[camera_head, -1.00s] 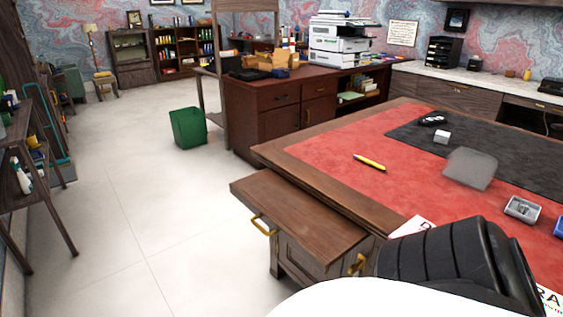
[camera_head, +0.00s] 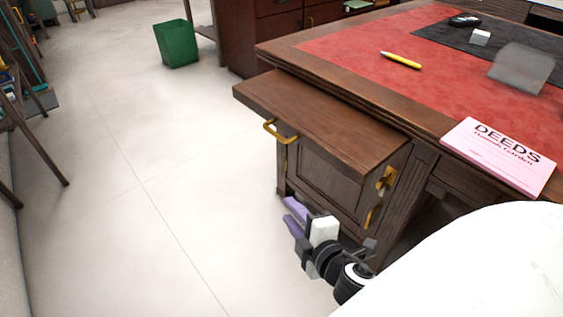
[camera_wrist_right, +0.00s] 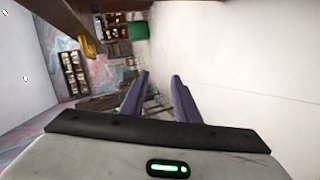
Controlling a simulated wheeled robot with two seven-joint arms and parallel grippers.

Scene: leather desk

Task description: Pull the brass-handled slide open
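The slide (camera_head: 325,120) is a brown wooden board jutting out from under the desktop's left side. Its brass handle (camera_head: 281,133) is a bar on the board's left end. My right gripper (camera_head: 291,210), with purple fingers, is below the slide and in front of the cabinet, apart from the handle. In the right wrist view its two fingers (camera_wrist_right: 159,77) stand apart with nothing between them. A brass piece (camera_wrist_right: 88,46) beside brown wood shows at that view's upper left; I cannot tell for certain which fitting it is. My left gripper is not in view.
The cabinet door (camera_head: 330,178) below the slide has brass fittings (camera_head: 386,180) near its right edge. A pink deeds pad (camera_head: 498,157) and yellow pen (camera_head: 401,60) lie on the desk. A green bin (camera_head: 176,44) stands far back. The floor left of the slide is clear.

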